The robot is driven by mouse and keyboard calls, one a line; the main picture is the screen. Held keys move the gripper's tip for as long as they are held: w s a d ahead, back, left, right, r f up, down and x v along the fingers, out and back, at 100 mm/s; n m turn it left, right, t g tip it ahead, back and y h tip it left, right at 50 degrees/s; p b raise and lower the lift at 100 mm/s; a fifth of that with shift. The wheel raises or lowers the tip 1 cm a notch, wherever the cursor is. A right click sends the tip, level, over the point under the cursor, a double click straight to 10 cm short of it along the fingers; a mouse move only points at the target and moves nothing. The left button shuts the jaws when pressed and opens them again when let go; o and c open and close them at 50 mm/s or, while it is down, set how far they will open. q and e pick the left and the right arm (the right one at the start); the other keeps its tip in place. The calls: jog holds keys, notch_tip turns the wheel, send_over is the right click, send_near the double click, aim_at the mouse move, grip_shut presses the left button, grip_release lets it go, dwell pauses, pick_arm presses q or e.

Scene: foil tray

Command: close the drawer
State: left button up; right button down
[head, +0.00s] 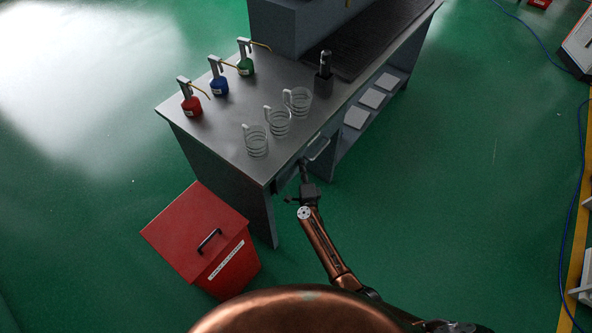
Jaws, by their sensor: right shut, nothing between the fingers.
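The drawer (291,178) is in the front of the grey workbench, under the tabletop near its front corner. Its pale bar handle (319,149) shows to the right of my gripper. How far the drawer stands out is hard to tell from above. My right gripper (304,166) is shut and empty, with its fingertips up against or very near the drawer front, left of the handle. I cannot tell whether they touch. My left gripper is not in view.
On the workbench (190,135) stand glass mugs (279,122), a red bottle (191,104), a blue bottle (219,83), a green bottle (245,65) and a dark holder (323,84). A red bin (195,232) stands left of my arm.

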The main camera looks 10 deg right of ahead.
jog(key=shift+w+a+r, duration=0.1)
jog(key=shift+w+a, duration=0.1)
jog(key=shift+a, duration=0.05)
jog(key=shift+a+r, duration=0.1)
dwell(0.3)
jog(key=s+d+p, duration=0.3)
jog(key=s, duration=1)
jog(key=shift+d+f, duration=0.2)
jog(key=shift+d, duration=0.05)
